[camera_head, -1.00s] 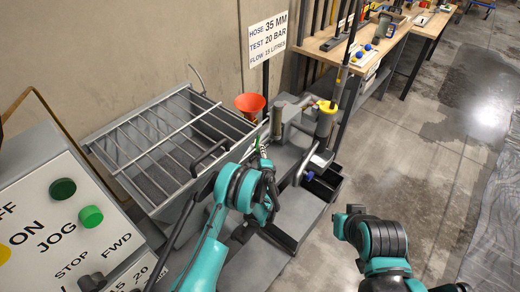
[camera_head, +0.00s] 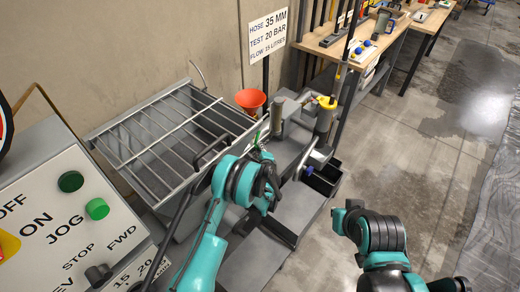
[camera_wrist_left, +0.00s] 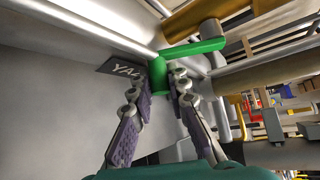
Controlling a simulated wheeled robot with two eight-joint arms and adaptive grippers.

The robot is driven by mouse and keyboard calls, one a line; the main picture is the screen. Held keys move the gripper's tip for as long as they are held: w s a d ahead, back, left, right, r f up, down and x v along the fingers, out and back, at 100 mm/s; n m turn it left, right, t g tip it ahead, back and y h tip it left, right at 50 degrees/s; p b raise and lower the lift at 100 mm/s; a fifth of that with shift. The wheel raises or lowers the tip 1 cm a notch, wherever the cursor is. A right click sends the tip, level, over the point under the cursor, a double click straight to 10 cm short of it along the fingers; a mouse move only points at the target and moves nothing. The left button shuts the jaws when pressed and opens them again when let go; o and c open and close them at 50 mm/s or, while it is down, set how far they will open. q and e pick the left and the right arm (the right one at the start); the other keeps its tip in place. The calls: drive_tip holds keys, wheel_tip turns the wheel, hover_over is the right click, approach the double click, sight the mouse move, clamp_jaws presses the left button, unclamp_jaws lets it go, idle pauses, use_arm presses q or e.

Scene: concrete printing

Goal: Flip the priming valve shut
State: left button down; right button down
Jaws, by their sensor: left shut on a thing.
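The priming valve's green handle (camera_wrist_left: 195,48) shows close up in the left wrist view, with a green stub between my fingertips. In the head view the handle is a small green piece (camera_head: 257,138), just below the orange funnel. My left gripper (camera_wrist_left: 158,80) is shut on the green stub, one finger on each side. In the head view my left gripper (camera_head: 263,160) is largely hidden behind its own wrist. My right arm's dark end (camera_head: 346,218) hangs over the floor at the right, apart from the machine. Its fingers cannot be made out.
An orange funnel (camera_head: 250,100) and a barred hopper grate (camera_head: 165,135) stand beside the valve. Grey pipework with a yellow-topped cylinder (camera_head: 325,115) is to the right. A control panel (camera_head: 70,225) fills the lower left. Open concrete floor (camera_head: 425,140) lies right.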

sight(256, 148)
use_arm(q)
drive_tip(key=shift+s+a+r+m+g+y+p, duration=0.3)
drive_tip(key=shift+s+a+r+m+g+p, duration=0.15)
drive_tip(key=shift+r+m+g, duration=0.35)
drive_tip(key=r+m+g, duration=0.1)
drive_tip(key=s+g+y+p, duration=0.1)
drive_tip(key=g, duration=0.1)
drive_tip(key=shift+s+a+r+m, duration=0.15)
drive_tip(key=shift+a+r+m, duration=0.2)
drive_tip(key=shift+a+m, duration=0.05)
drive_tip(key=shift+s+a+r+m+g+y+p, duration=0.15)
drive_tip(key=shift+r+m+g+y, duration=0.4)
drive_tip(key=shift+g, duration=0.35)
drive_tip(key=shift+s+a+r+m+g+y+p, duration=0.15)
drive_tip(key=shift+r+m+g+y, duration=0.3)
drive_tip(key=shift+r+g+y, duration=0.35)
drive_tip(key=shift+w, duration=0.1)
drive_tip(key=c, duration=1.7)
unclamp_jaws()
drive_tip(key=shift+f, duration=0.1)
drive_tip(key=shift+d, duration=0.1)
